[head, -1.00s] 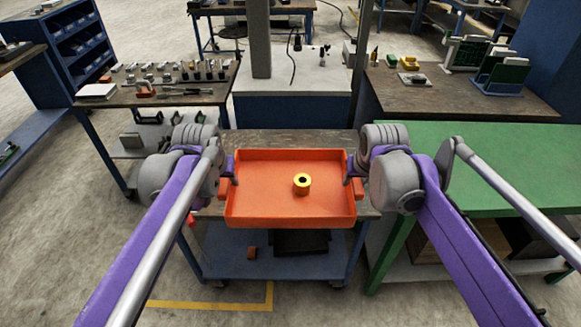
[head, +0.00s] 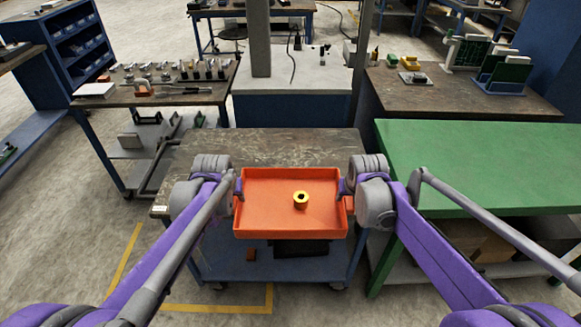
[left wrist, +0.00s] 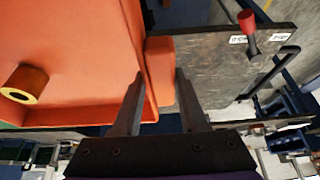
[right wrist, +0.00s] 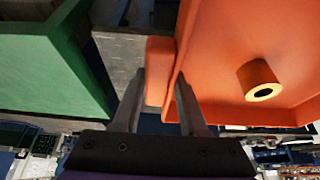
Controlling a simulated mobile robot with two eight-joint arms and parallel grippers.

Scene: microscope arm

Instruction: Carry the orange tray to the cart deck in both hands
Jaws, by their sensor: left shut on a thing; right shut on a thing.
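The orange tray (head: 262,212) is level in front of me in the head view, with a yellow ring-shaped part (head: 301,201) lying in it. It is over the front of the cart deck (head: 285,145), its near side past the deck's front edge. I cannot tell whether it touches the deck. My left gripper (head: 238,188) is shut on the tray's left handle, an orange block (left wrist: 160,72) between the fingers in the left wrist view. My right gripper (head: 346,188) is shut on the right handle, which shows in the right wrist view (right wrist: 158,70).
A green-topped bench (head: 480,165) stands close on the right of the cart. A tool table (head: 160,95) stands at the back left, and a dark bench (head: 450,90) at the back right. The deck behind the tray is bare.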

